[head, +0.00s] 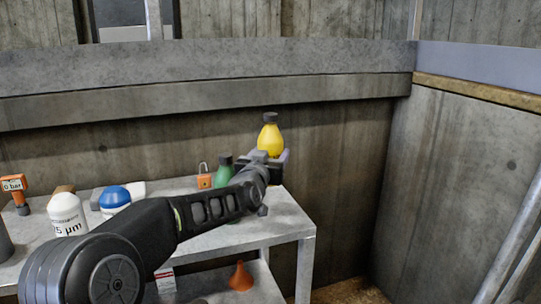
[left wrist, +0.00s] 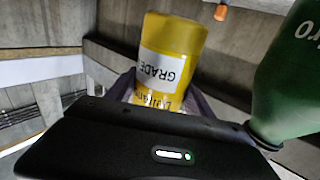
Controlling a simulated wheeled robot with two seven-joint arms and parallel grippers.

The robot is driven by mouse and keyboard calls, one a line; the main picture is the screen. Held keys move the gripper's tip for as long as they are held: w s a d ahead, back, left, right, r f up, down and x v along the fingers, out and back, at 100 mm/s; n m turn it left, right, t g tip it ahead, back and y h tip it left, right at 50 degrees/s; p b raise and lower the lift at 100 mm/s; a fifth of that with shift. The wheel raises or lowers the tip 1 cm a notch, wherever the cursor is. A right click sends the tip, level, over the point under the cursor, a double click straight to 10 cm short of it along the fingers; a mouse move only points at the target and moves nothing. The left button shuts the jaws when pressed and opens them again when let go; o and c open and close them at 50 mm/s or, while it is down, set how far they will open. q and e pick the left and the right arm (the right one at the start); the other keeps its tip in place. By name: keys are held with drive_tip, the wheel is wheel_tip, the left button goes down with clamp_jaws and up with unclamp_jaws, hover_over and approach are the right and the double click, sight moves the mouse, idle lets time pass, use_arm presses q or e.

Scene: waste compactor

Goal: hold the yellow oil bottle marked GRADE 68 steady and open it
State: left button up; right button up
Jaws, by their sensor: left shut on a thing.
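The yellow oil bottle (head: 270,137) with a dark cap stands upright at the right end of the grey table in the head view. In the left wrist view the yellow bottle (left wrist: 172,60) fills the middle, and its white label reads GRADE, upside down; the number is not visible. My left gripper (head: 272,157) is shut on the yellow bottle, with a finger on each side of it. The bottle's lower part is hidden behind the gripper in the head view. My right gripper is in neither view.
A green bottle (head: 224,172) stands just left of my gripper, close to it in the left wrist view (left wrist: 290,85). An orange padlock (head: 204,177), a white 25 µm filter (head: 67,215) and a blue-topped item (head: 115,197) share the table (head: 285,222). An orange funnel (head: 240,277) sits below.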

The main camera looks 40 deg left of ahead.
use_arm(q)
drive_tip(key=shift+r, duration=0.1)
clamp_jaws()
idle(0.3)
